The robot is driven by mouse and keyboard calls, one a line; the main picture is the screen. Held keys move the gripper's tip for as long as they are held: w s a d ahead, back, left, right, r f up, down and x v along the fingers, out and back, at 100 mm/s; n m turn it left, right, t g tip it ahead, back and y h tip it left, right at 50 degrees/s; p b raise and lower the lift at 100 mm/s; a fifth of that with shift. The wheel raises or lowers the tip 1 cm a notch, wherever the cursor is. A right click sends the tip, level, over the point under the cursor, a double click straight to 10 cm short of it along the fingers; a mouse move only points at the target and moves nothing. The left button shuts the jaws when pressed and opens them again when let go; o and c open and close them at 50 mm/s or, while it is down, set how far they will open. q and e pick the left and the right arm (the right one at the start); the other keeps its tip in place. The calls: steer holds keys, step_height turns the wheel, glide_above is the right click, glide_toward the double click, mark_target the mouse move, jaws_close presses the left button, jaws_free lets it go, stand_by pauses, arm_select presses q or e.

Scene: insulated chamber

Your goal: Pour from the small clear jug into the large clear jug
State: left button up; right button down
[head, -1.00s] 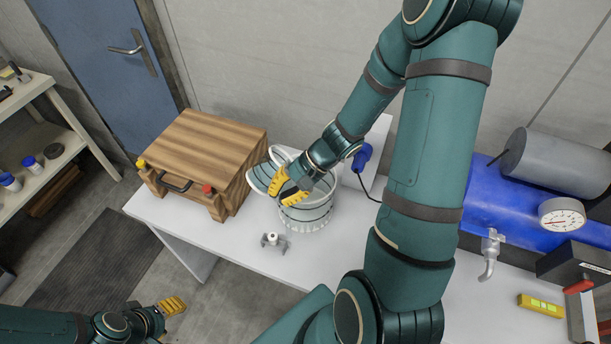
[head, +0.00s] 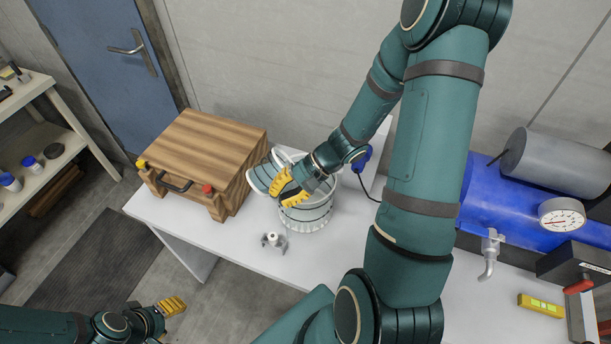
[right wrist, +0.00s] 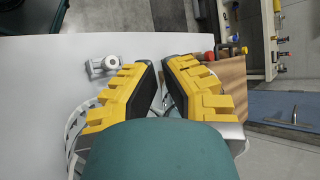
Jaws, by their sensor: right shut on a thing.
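The small clear jug (head: 260,177) is strongly tilted in the head view, beside and partly over the rim of the large clear jug (head: 305,218). The large jug stands upright on the white table. My right gripper (head: 282,186) is shut on the small jug, and its yellow fingers hide part of it. In the right wrist view the fingertips (right wrist: 163,78) lie close together, and the large jug's rim (right wrist: 74,128) shows at left. No stream of liquid can be made out. My left gripper (head: 172,306) is low at left, away from both jugs; its opening cannot be seen.
A wooden box (head: 205,155) stands close left of the jugs. A small metal fitting (head: 274,241) lies in front of the large jug. A blue tank (head: 490,205) with a tap and gauge is at right. The table front is mostly clear.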

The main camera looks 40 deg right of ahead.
steer(key=shift+d+f+t+y, duration=0.1)
steer(key=shift+f+t+y, duration=0.2)
steer(key=shift+y, duration=0.5)
stand_by(0.9)
steer(key=shift+s+d+r+t+y, duration=0.15)
steer(key=shift+r+t+y, duration=0.25)
steer(key=shift+y, duration=0.5)
stand_by(1.2)
steer(key=shift+s+d+f+y, duration=0.15)
steer(key=shift+d+f+y, duration=0.05)
steer(key=shift+d+y, duration=0.25)
steer(key=shift+s+d+f+y, duration=0.1)
steer(key=shift+d+f+y, duration=0.1)
steer(key=shift+d+y, duration=0.2)
stand_by(1.1)
steer(key=shift+s+d+r+t+y, duration=0.15)
steer(key=shift+r+t+y, duration=0.1)
steer(key=shift+r+y, duration=0.25)
steer(key=shift+w+d+r+t+y, duration=0.15)
steer(key=shift+r+t+y, duration=0.1)
steer(key=shift+r, duration=0.4)
stand_by(1.0)
